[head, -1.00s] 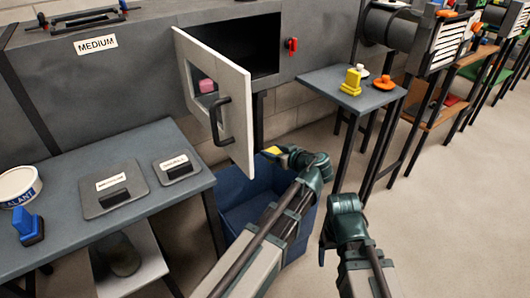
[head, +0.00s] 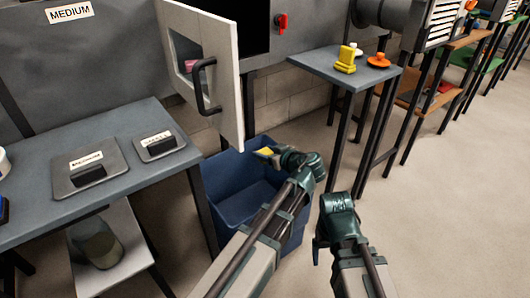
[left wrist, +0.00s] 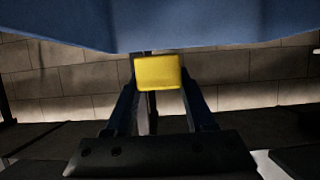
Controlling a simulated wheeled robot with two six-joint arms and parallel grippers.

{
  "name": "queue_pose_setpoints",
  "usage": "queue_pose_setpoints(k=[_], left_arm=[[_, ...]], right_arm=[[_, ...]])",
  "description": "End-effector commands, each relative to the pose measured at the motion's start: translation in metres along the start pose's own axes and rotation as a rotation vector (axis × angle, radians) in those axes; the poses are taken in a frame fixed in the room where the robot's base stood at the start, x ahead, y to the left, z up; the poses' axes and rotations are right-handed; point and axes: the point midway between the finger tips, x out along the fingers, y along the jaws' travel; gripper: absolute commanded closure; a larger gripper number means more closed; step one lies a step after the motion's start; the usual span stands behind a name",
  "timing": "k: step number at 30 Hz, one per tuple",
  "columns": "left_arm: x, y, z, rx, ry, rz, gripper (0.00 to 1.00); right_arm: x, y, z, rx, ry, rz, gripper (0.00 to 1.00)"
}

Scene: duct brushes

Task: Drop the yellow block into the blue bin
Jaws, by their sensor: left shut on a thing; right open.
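The yellow block (head: 265,151) is held between the fingertips of my left gripper (head: 270,152), which is shut on it. The block also shows in the left wrist view (left wrist: 158,72), between the two dark fingers. The blue bin (head: 225,190) stands on the floor below. In the head view the block appears over the bin's far part; its exact height above the rim is hard to tell. In the left wrist view a blue surface, likely the bin (left wrist: 160,25), fills the top. My right gripper (head: 318,250) is empty and open, low to the right of the bin.
An open white door (head: 225,90) with a black handle hangs from the grey duct, near the bin's left rear. A grey table (head: 120,150) with two labelled plates is at left. A small table (head: 335,65) holds a yellow object (head: 346,60) and an orange knob (head: 378,61).

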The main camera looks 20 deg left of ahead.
Motion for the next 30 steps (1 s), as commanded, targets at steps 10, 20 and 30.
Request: queue_pose_setpoints(k=[10, 20, 30], left_arm=[[0.0040, 0.0000, 0.0096, 0.000, 0.000, 0.000, 0.96], [0.0040, 0.0000, 0.0096, 0.000, 0.000, 0.000, 0.10], [0.0036, -0.0009, 0.0084, 0.000, 0.000, 0.000, 0.10]], right_arm=[[0.0104, -0.0010, -0.0007, 0.000, 0.001, 0.000, 0.15], [0.0103, -0.0010, -0.0007, 0.000, 0.001, 0.000, 0.15], [0.0091, -0.0009, -0.0006, 0.000, 0.001, 0.000, 0.15]])
